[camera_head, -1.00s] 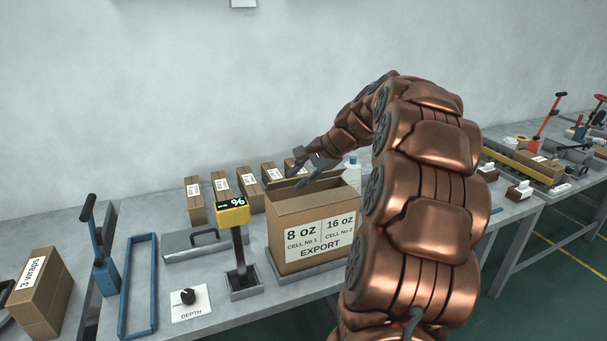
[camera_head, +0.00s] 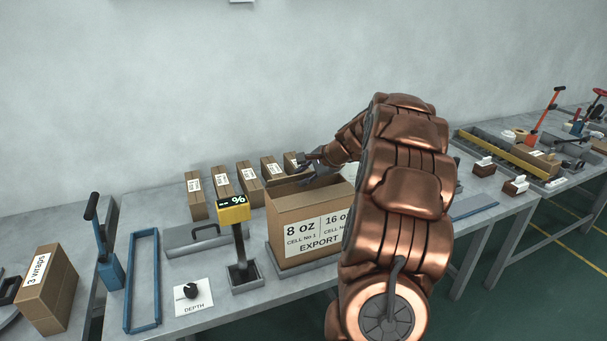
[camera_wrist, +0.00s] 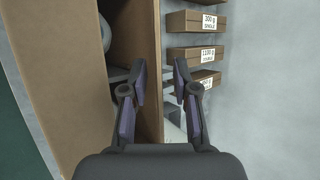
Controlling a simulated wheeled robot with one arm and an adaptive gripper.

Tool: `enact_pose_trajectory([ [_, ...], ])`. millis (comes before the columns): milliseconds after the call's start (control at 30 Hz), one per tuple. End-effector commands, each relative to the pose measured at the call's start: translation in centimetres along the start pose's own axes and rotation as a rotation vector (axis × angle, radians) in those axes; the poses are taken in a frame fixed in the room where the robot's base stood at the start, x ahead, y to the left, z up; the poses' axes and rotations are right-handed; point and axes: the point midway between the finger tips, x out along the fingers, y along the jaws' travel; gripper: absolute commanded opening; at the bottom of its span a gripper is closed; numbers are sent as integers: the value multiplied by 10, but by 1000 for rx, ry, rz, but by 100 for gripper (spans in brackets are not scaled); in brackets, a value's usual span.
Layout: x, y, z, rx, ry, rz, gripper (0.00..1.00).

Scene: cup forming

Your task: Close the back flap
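The open EXPORT carton (camera_head: 296,222) stands on a grey base, labelled 8 oz and 16 oz. My gripper (camera_head: 306,163) is at its back upper edge, partly hidden by my arm. In the wrist view, my gripper (camera_wrist: 161,80) is open, with its two fingers apart. A brown strip of cardboard (camera_wrist: 149,40), seemingly the carton's back wall or flap, runs beside and under the left finger. The right finger is beyond it on the wall side. I cannot tell whether either finger touches it. A wide cardboard panel (camera_wrist: 50,70) fills the left side of the wrist view.
Several small labelled cartons (camera_head: 222,184) stand behind the large one. A yellow-topped % display (camera_head: 232,209) stands close to its left front. The right end of the bench holds tools.

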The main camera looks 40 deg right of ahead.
Motion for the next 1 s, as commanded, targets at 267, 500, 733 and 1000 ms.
enact_pose_trajectory([
  [267,3,0,0,0,1,-1,29],
  [500,3,0,0,0,1,0,9],
  [733,3,0,0,0,1,0,0],
  [1000,4,1,-1,-2,1,-4,0],
])
